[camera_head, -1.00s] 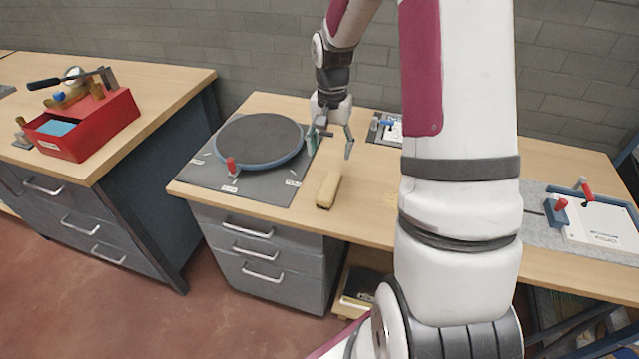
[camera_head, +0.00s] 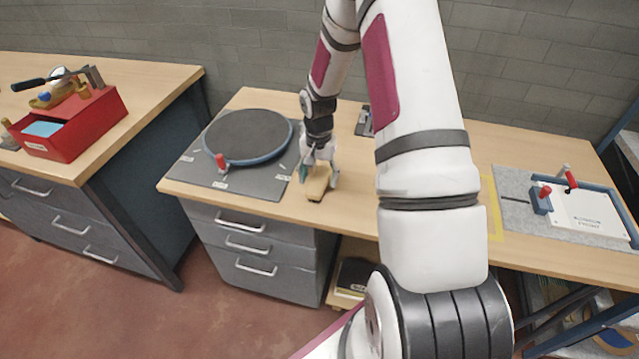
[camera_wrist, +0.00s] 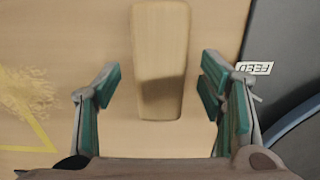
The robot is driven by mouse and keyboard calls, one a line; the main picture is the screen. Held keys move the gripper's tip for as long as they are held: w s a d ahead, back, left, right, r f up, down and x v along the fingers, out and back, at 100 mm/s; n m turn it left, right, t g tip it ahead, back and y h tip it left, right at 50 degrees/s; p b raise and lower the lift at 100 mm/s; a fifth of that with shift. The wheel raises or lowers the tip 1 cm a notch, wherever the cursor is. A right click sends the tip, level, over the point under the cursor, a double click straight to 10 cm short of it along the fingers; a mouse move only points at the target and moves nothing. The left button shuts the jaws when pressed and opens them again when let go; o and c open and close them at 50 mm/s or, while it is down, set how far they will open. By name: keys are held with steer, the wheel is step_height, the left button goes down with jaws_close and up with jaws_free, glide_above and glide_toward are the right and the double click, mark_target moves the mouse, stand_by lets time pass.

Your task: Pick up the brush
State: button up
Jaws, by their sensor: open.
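The brush (camera_head: 318,185) is a tan wooden block lying on the bench top near its front edge. In the wrist view the brush (camera_wrist: 160,60) lies lengthwise, centred between my fingers and reaching past their tips toward the top of the picture. My gripper (camera_head: 319,174) is open, directly over the brush in the head view. In the wrist view my gripper (camera_wrist: 158,82) has teal-padded fingers, one on each side of the brush, with gaps on both sides. The fingers do not appear to touch it. The brush's near end meets the lower part between the fingers.
A round dark turntable (camera_head: 247,137) on a grey mat (camera_head: 186,172) stands just left of the brush. A white plate fixture (camera_head: 585,212) with red handles is at the right. A red toolbox (camera_head: 80,130) sits on the left bench. A sawdust-like patch (camera_wrist: 25,90) lies left of my fingers.

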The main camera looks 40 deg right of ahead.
steer(key=shift+f, duration=0.85)
steer(key=shift+c, duration=0.3)
steer(key=c, duration=1.2)
steer(key=shift+c, duration=0.3)
steer(key=shift+r, duration=0.1)
steer(key=shift+r, duration=0.45)
steer(key=r, duration=0.1)
steer(key=s+r, duration=0.1)
steer(key=shift+d+r, duration=0.2)
steer(key=shift+r, duration=0.1)
steer(key=s+d, duration=0.1)
steer(key=s, duration=0.3)
steer(key=s+d+r, duration=0.1)
steer(key=s+d, duration=0.1)
steer(key=s, duration=0.3)
steer(key=s+d, duration=0.1)
steer(key=s, duration=0.4)
steer(key=shift+s+d+r+b, duration=0.1)
steer(key=shift+d+r+b, duration=0.05)
steer(key=shift+d+b, duration=0.25)
